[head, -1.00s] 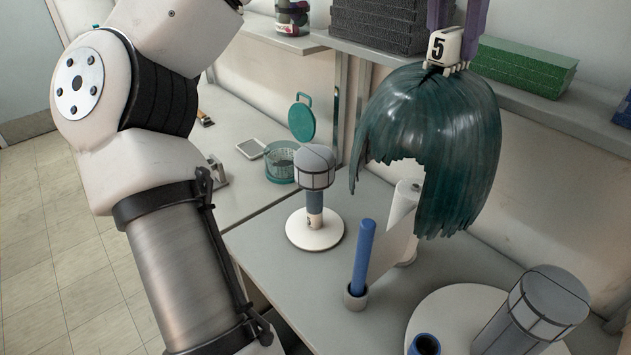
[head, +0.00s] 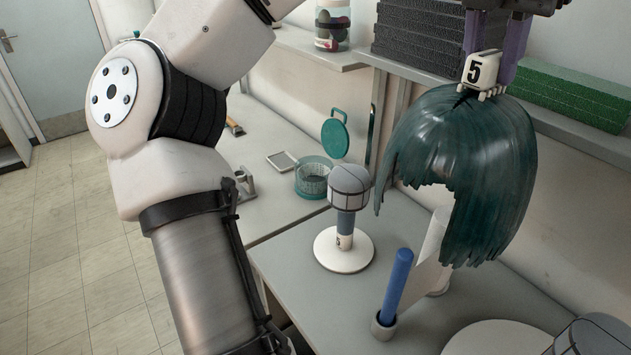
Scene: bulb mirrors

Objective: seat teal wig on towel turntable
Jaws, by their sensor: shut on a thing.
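The teal wig (head: 470,165) hangs upright in the head view at upper right, clear of the bench. A white clip marked 5 (head: 482,70) sits at its crown. My gripper (head: 496,55), with purple fingers, is shut on this clip from above. A grey padded head form (head: 349,180) stands on a blue post with a round white base (head: 343,251), left of the wig. A larger white disc (head: 495,338) lies at the lower right, with another grey head form (head: 592,338) cut off by the frame edge. I cannot tell which is the towel turntable.
A blue rod (head: 396,284) stands tilted in a small cup. A white roll (head: 437,245) with a hanging sheet is partly behind the wig. A teal basket (head: 314,178) with an open lid is farther back. Dark and green stacked blocks (head: 570,93) line the shelf.

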